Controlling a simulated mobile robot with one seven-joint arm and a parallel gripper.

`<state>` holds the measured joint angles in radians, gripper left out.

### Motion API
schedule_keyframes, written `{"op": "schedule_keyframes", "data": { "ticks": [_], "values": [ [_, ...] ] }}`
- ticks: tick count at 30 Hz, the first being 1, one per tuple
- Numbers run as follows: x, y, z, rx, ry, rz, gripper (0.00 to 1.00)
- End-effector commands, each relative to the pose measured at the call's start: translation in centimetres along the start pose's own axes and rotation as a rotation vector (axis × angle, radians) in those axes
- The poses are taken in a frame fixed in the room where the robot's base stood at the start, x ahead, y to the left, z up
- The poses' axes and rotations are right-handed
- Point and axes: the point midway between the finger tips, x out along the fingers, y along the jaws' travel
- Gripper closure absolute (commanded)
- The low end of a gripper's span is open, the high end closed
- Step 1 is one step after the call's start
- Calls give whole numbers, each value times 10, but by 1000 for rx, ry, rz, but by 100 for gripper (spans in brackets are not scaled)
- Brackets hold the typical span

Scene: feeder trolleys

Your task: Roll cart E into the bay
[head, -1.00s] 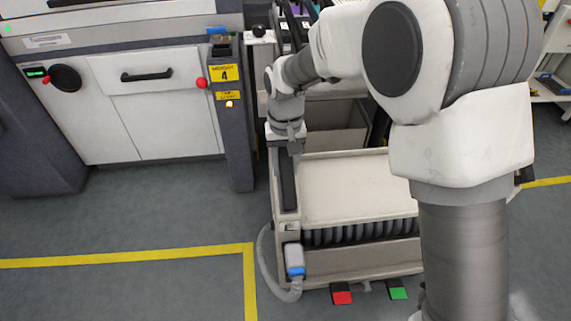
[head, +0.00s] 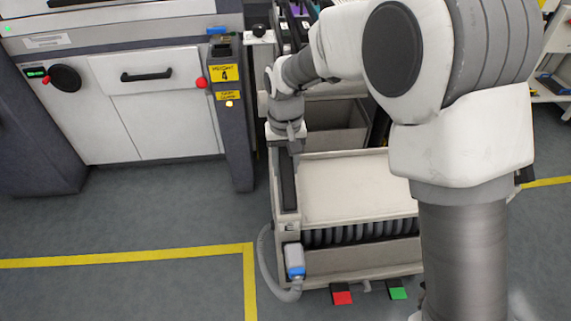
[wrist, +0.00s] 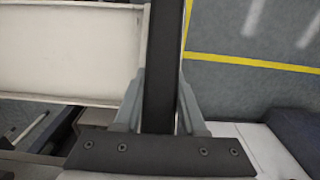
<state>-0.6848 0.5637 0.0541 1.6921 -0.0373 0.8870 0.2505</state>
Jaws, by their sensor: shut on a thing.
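The cart (head: 352,187) stands in front of me, a cream trolley with a flat top tray, a row of dark rollers below, and red and green pedals at its foot. No letter E is readable on it. My gripper (head: 292,150) is at the far end of the cart's dark left side rail (head: 288,185). In the wrist view my gripper (wrist: 158,105) has one finger on each side of the dark rail (wrist: 163,60), shut on it. The cart's pale tray (wrist: 70,50) lies beside the rail there. My arm hides the cart's right part.
A white machine (head: 150,100) with a dark post bearing a yellow "4" label (head: 223,73) stands left of the cart. Yellow floor lines (head: 130,256) run at left and right. Floor at the lower left is clear. Another trolley (head: 553,85) stands at the far right.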

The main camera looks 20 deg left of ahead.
Motion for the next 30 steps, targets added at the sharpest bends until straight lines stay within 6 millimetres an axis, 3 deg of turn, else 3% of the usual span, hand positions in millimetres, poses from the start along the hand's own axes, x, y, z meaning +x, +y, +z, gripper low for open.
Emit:
{"op": "schedule_keyframes", "data": {
  "ticks": [26, 27, 30],
  "values": [
    [-2, 0, -17, 0, 13, -1, 100],
    [-2, 0, -17, 0, 13, -1, 58],
    [-2, 0, -17, 0, 12, -1, 40]
  ]
}}
